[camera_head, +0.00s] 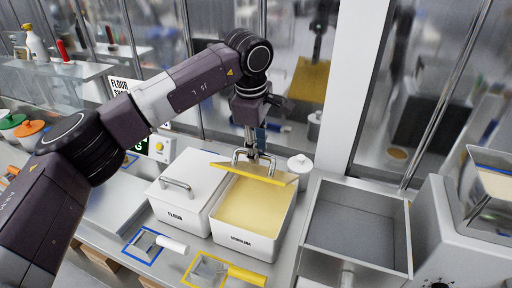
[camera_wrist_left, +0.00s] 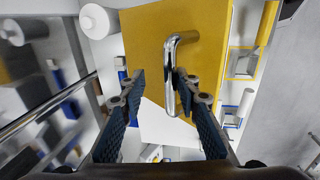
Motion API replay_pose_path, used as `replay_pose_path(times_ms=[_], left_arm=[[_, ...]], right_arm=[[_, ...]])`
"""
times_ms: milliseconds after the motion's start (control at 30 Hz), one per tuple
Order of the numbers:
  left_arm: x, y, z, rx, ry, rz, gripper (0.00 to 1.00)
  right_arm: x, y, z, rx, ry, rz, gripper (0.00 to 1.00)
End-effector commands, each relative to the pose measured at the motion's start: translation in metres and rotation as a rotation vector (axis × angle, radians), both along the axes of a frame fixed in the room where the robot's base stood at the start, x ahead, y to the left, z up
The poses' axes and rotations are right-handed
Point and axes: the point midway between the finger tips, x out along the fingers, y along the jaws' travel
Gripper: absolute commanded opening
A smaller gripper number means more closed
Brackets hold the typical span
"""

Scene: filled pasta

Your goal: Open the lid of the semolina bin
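The semolina bin (camera_head: 240,240) is a white box labelled SEMOLINA, filled with pale yellow semolina (camera_head: 250,203). Its yellow lid (camera_head: 262,172) is raised and tilted at the back of the bin, so the inside shows. The lid (camera_wrist_left: 215,30) fills the middle of the left wrist view, with its metal handle (camera_wrist_left: 170,75). My left gripper (camera_wrist_left: 160,78) has its fingers apart around the handle bar. The bar is close to the right finger, with a gap to the left finger. In the head view the left gripper (camera_head: 256,150) is above the lid. My right gripper is not in view.
The closed white flour bin (camera_head: 175,210) stands directly left. A grey open tray (camera_head: 355,235) stands to the right. A white jar (camera_head: 300,165) is behind. Blue and yellow scoop spots (camera_head: 225,272) lie in front. A glass partition runs behind the counter.

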Motion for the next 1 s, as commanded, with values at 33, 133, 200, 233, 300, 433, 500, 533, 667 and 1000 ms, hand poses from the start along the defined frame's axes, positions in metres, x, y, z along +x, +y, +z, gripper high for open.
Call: replay_pose_path(times_ms=[33, 133, 200, 233, 300, 433, 500, 533, 667, 1000], left_arm=[[0.000, 0.000, 0.001, 0.000, -0.002, -0.001, 0.29], [0.000, 0.000, 0.002, -0.002, -0.003, -0.001, 0.29], [0.000, 0.000, 0.003, -0.002, -0.003, -0.001, 0.29], [0.000, 0.000, 0.003, -0.003, -0.002, -0.001, 0.29], [0.000, 0.000, 0.004, -0.003, -0.002, -0.001, 0.29], [-0.001, 0.000, 0.011, -0.002, -0.004, -0.001, 0.29], [-0.002, 0.000, 0.021, -0.002, -0.005, -0.001, 0.29], [-0.003, 0.001, 0.026, -0.003, -0.005, -0.001, 0.29], [-0.008, 0.002, 0.054, -0.003, -0.006, -0.001, 0.29], [-0.020, 0.005, 0.112, -0.002, -0.004, -0.002, 0.29]], right_arm=[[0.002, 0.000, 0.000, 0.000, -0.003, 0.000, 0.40], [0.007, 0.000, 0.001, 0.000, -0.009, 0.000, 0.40], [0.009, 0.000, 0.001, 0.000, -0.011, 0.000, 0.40], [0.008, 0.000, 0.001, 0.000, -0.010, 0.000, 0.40], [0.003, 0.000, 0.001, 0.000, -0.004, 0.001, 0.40], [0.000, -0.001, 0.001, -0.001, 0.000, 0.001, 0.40], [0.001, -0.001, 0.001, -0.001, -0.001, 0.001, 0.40], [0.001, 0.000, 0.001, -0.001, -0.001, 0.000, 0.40], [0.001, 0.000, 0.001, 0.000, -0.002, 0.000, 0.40], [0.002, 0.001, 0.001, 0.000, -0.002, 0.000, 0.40]])
